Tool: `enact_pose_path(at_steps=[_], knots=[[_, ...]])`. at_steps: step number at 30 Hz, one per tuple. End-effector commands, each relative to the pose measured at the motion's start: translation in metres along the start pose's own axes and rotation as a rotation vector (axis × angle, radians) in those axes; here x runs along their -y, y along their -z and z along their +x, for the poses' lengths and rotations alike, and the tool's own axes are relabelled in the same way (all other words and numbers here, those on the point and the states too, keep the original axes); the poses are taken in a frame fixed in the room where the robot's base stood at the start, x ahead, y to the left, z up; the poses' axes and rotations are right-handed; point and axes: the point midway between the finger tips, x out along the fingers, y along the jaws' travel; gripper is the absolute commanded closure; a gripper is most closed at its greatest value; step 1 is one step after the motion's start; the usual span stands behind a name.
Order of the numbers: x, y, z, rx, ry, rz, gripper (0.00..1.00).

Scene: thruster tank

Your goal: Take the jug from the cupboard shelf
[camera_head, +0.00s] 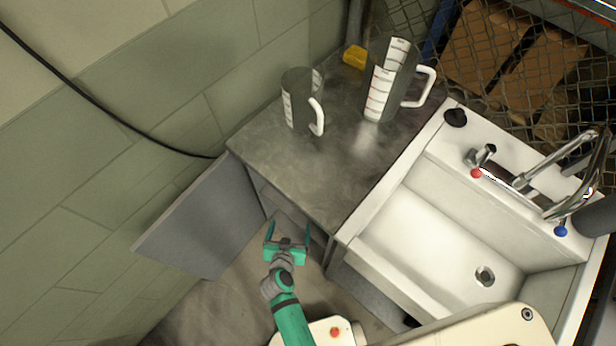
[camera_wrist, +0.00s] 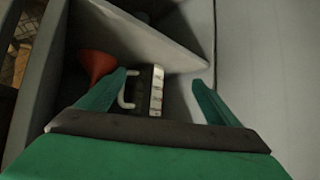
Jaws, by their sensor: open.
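The cupboard (camera_head: 315,235) stands below the grey worktop, its door (camera_head: 205,230) swung open to the left. In the wrist view a dark jug (camera_wrist: 144,88) with a white measuring scale and a pale handle is inside the cupboard. My gripper (camera_head: 289,228) is at the cupboard opening, open and empty. In the wrist view its green fingers (camera_wrist: 161,78) point inward, with the jug showing ahead between them. The jug's lower part is hidden behind my gripper. The head view does not show the cupboard's inside jug.
A red funnel (camera_wrist: 97,65) is left of the jug in the cupboard. Two more jugs, one smaller (camera_head: 298,100) and one taller (camera_head: 385,85), stand on the worktop (camera_head: 310,170). A white sink (camera_head: 430,235) with a tap is to the right. A tiled wall is left.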

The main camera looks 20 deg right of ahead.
Motion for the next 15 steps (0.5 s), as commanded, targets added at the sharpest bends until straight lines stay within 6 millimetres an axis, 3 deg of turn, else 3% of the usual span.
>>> enact_pose_path(at_steps=[6,15], knots=[[0.009,0.040,0.052,-0.036,-0.145,0.073,0.15],[0.017,0.097,0.088,-0.124,-0.308,0.177,0.15]])
